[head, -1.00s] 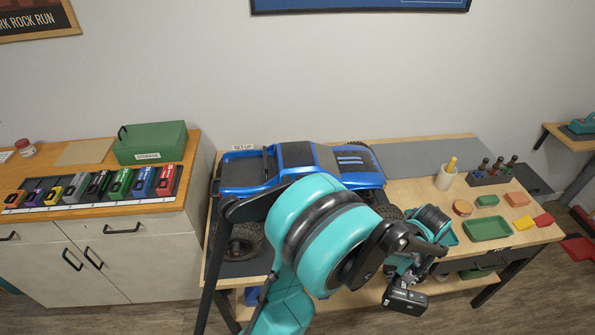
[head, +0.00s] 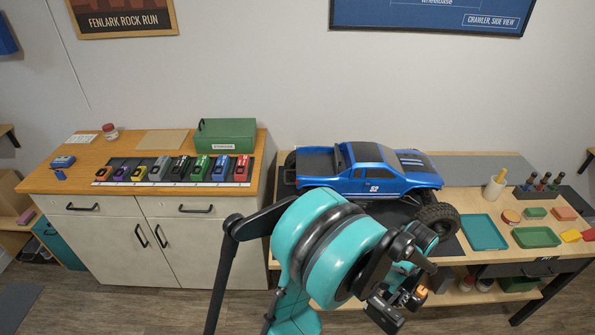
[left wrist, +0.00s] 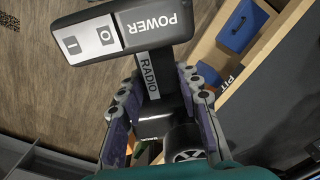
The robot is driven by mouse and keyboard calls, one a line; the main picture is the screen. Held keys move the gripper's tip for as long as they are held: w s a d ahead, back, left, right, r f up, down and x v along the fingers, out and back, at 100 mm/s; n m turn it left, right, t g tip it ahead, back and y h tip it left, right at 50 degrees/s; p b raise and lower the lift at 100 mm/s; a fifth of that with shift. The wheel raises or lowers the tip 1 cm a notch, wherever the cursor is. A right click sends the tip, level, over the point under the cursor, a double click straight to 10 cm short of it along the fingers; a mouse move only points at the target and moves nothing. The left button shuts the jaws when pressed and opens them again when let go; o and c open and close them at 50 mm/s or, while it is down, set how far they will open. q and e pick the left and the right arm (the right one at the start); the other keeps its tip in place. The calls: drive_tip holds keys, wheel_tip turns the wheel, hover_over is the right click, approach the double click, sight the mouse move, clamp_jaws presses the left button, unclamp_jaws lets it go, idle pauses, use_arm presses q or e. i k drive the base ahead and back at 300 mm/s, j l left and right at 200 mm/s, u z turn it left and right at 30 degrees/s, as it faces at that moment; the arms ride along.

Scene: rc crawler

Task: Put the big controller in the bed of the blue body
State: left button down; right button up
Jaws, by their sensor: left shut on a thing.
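The big controller (left wrist: 158,24), black with RADIO and POWER lettering and a white I/O switch, is between the fingers of my left gripper (left wrist: 157,82) in the left wrist view. The gripper is shut on it. In the head view the controller (head: 384,314) shows partly at the bottom, below my left gripper (head: 402,296). The blue body (head: 375,176) is on the truck on the workbench, with its dark open bed (head: 316,163) at the left end. The held controller is in front of the bench, apart from the bed. My right gripper is out of view.
The workbench holds a teal tray (head: 484,232), a green tray (head: 536,238) and a cup of tools (head: 494,188) to the right. A wooden cabinet (head: 60,182) at left carries a row of coloured units and a green storage box (head: 225,134).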

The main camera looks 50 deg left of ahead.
sight(315, 165)
drive_tip(key=u, duration=0.4)
drive_tip(key=i+l+u, duration=0.1)
drive_tip(key=u, duration=0.65)
drive_tip(key=l+u, duration=0.15)
drive_tip(key=u, duration=0.2)
drive_tip(key=i, duration=0.05)
